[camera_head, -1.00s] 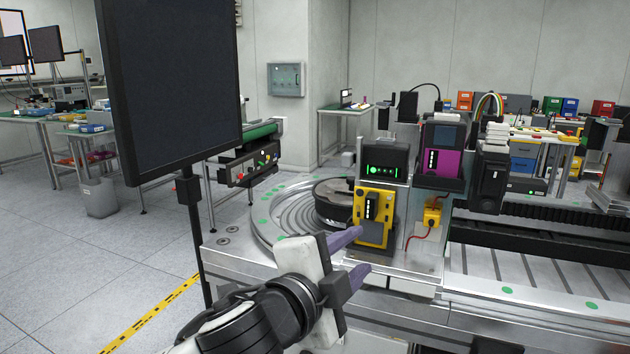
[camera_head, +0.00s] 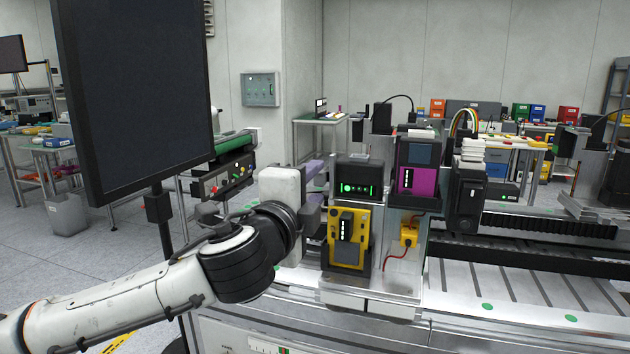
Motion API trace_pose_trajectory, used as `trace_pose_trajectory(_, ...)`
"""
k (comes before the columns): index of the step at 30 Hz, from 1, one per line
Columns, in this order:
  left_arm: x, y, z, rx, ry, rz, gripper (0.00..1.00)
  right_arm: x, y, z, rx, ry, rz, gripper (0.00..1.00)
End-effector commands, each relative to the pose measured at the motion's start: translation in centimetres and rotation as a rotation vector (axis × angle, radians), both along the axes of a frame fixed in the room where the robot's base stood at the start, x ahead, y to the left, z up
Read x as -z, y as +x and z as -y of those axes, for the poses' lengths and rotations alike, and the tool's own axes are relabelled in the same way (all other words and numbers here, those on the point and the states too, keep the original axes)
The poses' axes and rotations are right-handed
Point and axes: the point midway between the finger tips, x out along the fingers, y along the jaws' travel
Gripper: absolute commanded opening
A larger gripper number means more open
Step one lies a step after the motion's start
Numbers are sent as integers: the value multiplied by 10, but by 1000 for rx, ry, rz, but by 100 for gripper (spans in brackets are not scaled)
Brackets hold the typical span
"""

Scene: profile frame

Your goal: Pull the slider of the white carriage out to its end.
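My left gripper (camera_head: 316,190) is in the middle of the view, left of the yellow and black device. I cannot tell for sure whether this is the white carriage, and no slider can be made out. My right gripper is not in view.
A large dark screen (camera_head: 140,95) rises at the left. The slotted bed (camera_head: 520,285) is clear.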

Motion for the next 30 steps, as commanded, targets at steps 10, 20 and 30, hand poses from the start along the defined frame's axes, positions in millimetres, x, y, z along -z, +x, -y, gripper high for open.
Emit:
trace_pose_trajectory(10,1,15,5,1,-1,-1,39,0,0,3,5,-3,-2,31)
trace_pose_trajectory(20,1,14,5,1,-1,-1,5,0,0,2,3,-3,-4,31)
trace_pose_trajectory(30,1,6,14,20,0,-3,0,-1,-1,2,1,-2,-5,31)
